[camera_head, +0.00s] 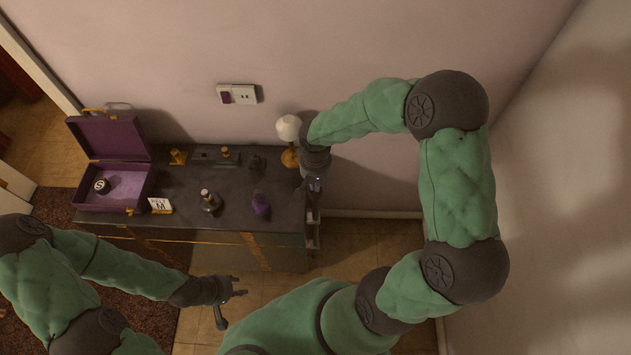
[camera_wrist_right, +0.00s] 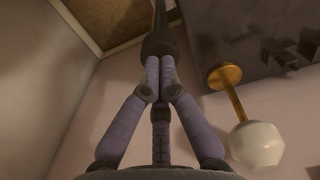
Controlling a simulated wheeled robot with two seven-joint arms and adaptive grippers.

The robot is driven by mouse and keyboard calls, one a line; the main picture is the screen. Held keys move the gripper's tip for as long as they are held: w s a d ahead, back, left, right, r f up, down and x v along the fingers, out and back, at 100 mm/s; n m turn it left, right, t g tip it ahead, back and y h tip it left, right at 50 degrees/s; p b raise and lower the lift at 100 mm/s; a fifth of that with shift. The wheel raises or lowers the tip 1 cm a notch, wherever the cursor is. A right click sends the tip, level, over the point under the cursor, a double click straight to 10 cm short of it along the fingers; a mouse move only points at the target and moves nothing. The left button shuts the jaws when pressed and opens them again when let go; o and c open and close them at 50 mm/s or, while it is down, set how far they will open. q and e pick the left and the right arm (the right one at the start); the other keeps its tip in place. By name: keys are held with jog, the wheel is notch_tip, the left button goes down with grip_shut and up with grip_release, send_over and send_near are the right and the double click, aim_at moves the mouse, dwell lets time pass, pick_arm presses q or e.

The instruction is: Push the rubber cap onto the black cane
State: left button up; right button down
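My right gripper (camera_head: 314,185) is at the right end of the dresser, beside the lamp. In the right wrist view its purple fingers (camera_wrist_right: 160,72) are closed together on a dark slender thing (camera_wrist_right: 158,42) that narrows away from them. It may be the black cane, but I cannot tell cane from rubber cap here. My left gripper (camera_head: 236,294) is in front of the dresser, low over the floor, with its fingers spread and nothing clearly between them. I cannot make out the rubber cap for certain in either view.
The dark dresser (camera_head: 183,219) bears an open purple case (camera_head: 112,148), a white card (camera_head: 160,205), a dark bottle (camera_head: 210,202), a purple object (camera_head: 261,205) and a white-globed lamp (camera_head: 288,128). The lamp also shows close beside my right fingers in the wrist view (camera_wrist_right: 256,145). Floor is clear right of the dresser.

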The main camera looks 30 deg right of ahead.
jog(key=shift+f+b, duration=0.35)
jog(key=shift+f, duration=0.1)
dwell(0.4)
jog(key=shift+r, duration=0.15)
jog(key=shift+r+p, duration=1)
jog(key=shift+r, duration=0.45)
notch_tip(320, 180, up, 12)
jog(key=shift+f, duration=0.1)
jog(key=s+a+f+n+y, duration=0.1)
jog(key=a+f+y, duration=0.1)
jog(key=a+f, duration=0.45)
jog(key=s+a+f+n+y, duration=0.1)
jog(key=a+f, duration=0.2)
jog(key=f, duration=0.7)
jog(key=s+a+f+y, duration=0.1)
jog(key=s+a+f, duration=0.4)
jog(key=s+f, duration=0.4)
notch_tip(320, 180, down, 4)
jog(key=shift+s+f, duration=0.1)
jog(key=shift+s, duration=0.05)
